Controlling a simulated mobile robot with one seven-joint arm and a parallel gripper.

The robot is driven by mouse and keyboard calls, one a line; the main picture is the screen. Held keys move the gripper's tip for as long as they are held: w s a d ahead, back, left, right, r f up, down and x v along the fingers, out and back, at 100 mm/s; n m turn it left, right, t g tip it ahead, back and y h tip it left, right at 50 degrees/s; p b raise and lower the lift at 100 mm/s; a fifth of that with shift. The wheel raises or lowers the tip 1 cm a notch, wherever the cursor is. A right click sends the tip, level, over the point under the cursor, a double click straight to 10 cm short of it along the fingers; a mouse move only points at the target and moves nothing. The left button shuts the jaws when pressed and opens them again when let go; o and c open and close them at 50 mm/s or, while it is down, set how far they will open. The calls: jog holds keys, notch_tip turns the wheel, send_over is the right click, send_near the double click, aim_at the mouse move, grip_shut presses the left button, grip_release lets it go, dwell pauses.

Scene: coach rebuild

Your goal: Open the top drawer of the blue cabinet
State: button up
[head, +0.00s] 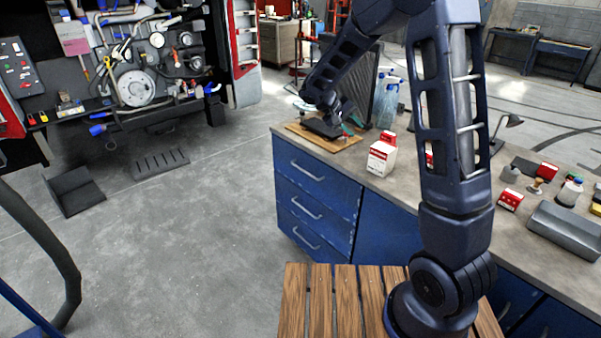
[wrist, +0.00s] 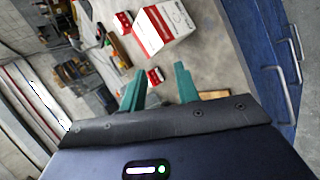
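The blue cabinet (head: 385,220) stands under a grey worktop, with a stack of three drawers at its left end. The top drawer (head: 325,188) looks shut and has a pale bar handle (head: 308,172). The wrist view shows the blue front at the right edge, with a pale handle (wrist: 285,93) on it. My gripper (head: 351,126) is over the worktop near a wooden board, above and behind the top drawer handle and apart from it. Its two teal fingers (wrist: 161,70) stand apart with nothing gripped between them.
A wooden board (head: 350,144) lies on the worktop's left end. The concrete floor (head: 215,220) left of the drawers is clear.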

jog(key=w+a+f+n+t+h, duration=0.2)
jog(key=w+a+f+t, duration=0.3)
jog(key=a+f, duration=0.85)
jog(key=n+t, duration=0.3)
jog(key=t, duration=0.1)
send_near(302, 170)
jog(key=x, duration=0.9)
jog(key=shift+f, duration=0.1)
grip_shut()
